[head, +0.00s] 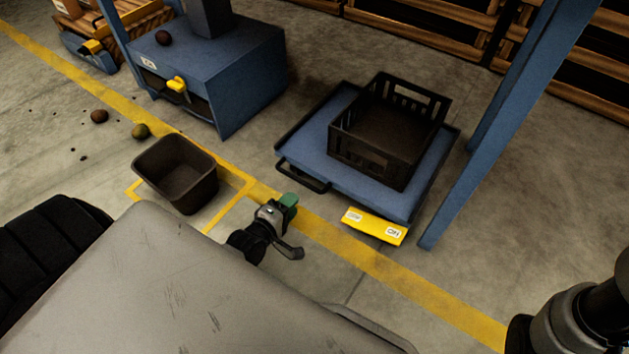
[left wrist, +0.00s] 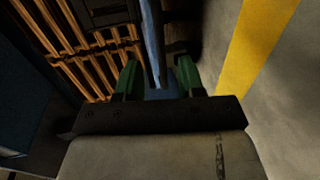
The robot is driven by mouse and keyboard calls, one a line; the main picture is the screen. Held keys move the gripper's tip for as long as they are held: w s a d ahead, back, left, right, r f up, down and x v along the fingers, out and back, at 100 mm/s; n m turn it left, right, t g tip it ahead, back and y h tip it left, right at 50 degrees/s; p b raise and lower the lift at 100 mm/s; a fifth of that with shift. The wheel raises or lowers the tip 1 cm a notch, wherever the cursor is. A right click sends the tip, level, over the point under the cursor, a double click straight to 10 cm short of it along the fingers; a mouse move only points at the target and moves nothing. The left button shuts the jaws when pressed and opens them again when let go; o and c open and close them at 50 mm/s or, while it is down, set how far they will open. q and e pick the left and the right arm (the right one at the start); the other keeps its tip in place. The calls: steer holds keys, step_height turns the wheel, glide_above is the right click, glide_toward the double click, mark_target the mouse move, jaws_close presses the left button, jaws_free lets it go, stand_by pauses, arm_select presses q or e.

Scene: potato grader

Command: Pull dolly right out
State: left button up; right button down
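The dolly (head: 300,135) is a low blue platform with a black loop handle (head: 303,178) on its near left edge and a yellow label plate (head: 372,226) on its near right edge. An empty black slatted crate (head: 372,166) sits on it. My left gripper (head: 289,201), with green fingers, is near the yellow floor line, in front of the dolly and apart from the handle. In the left wrist view its two fingers (left wrist: 158,82) stand apart, with blue structure visible between them. My right gripper is out of view; only part of the arm shows at lower right.
A blue post (head: 510,130) stands right beside the dolly. A dark bin (head: 178,178) stands in a yellow floor marking at left. A blue machine (head: 225,75) is behind it. Wooden pallets (head: 430,40) line the back. Loose potatoes (head: 140,131) lie on the floor at left.

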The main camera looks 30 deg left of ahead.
mark_target(310, 185)
arm_select(q)
steer(key=b+x, duration=0.5)
steer(key=x, duration=0.3)
steer(key=shift+w+d+f, duration=0.1)
steer(key=shift+w+f, duration=0.1)
steer(key=shift+w, duration=0.35)
steer(key=shift+r, duration=0.1)
steer(key=shift+c, duration=0.3)
jaws_close()
